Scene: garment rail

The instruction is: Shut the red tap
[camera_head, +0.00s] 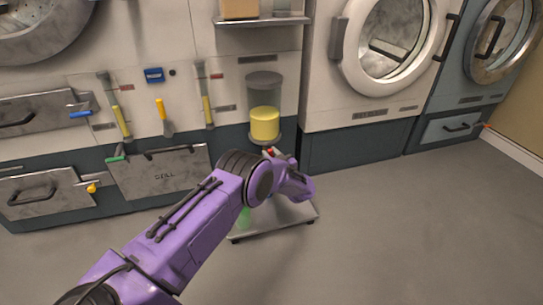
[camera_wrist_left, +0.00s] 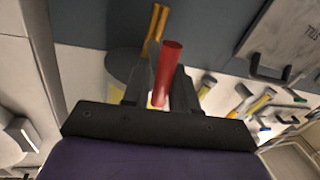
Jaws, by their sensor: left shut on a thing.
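The red tap handle (camera_wrist_left: 168,65) stands up between the two dark fingers of my left gripper (camera_wrist_left: 158,90) in the left wrist view. The gripper is shut on it. In the head view only a small red part (camera_head: 270,151) shows, below a clear cylinder with yellow liquid (camera_head: 265,124). My purple left arm covers most of the tap area there, and my left gripper (camera_head: 276,153) is largely hidden behind its wrist. How far the tap is turned I cannot tell. My right gripper is in neither view.
A low metal wheeled stand (camera_head: 290,217) is under the cylinder, with something green (camera_head: 244,217) partly hidden by my arm. Behind are panels with yellow-handled valves (camera_head: 165,117) and a drawer front (camera_head: 165,172). Washers (camera_head: 390,45) line the right. The floor at right is clear.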

